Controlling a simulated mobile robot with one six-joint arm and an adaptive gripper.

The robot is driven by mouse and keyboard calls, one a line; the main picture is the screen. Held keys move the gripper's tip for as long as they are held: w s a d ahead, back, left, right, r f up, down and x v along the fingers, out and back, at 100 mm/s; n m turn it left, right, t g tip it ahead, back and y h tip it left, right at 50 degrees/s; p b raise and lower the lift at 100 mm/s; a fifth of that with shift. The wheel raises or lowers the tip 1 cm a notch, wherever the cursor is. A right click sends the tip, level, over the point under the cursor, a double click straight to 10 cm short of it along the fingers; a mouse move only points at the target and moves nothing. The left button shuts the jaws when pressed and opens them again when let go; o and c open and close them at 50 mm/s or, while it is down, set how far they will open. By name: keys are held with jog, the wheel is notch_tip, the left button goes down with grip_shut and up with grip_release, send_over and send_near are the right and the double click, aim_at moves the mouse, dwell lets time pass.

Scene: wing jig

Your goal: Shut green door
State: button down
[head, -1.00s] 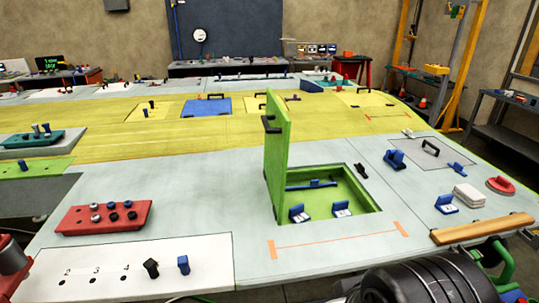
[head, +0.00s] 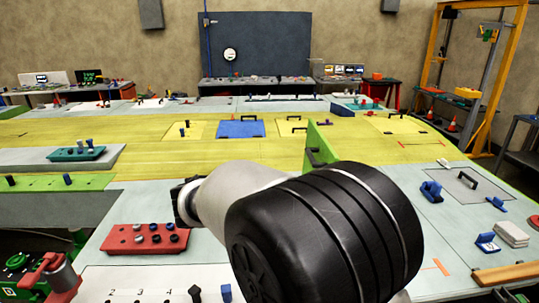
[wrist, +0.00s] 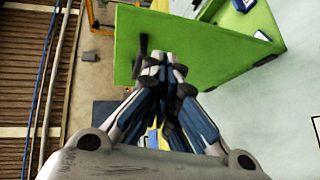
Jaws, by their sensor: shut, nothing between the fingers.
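The green door (head: 318,148) stands upright in the head view, just beyond my arm. Only its upper part shows there; its lower part and the opening are hidden behind my arm. In the wrist view the green door (wrist: 200,42) fills the upper middle, with a black handle (wrist: 143,46) near its left side. My gripper (wrist: 166,64) is shut and empty, its fingertips over the green panel in the picture, close to the handle. I cannot tell whether they touch the door. In the head view the gripper end is mostly hidden behind my arm.
A red block with pegs (head: 146,238) lies left of my arm. A blue bracket (head: 431,191), a black handle (head: 468,179) and white stacked blocks (head: 511,234) are to the right. A wooden strip (head: 508,272) lies along the near right edge. A blue panel (head: 240,128) is farther back.

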jog(key=w+a+n+t, duration=0.25)
jog(key=w+a, duration=0.25)
jog(key=a, duration=0.3)
jog(key=w+d, duration=0.6)
jog(key=d, duration=0.5)
jog(key=shift+w+d+m+t, duration=0.2)
jog(key=shift+w+m+t, duration=0.15)
jog(key=shift+m, duration=0.1)
jog(key=shift+s, duration=0.1)
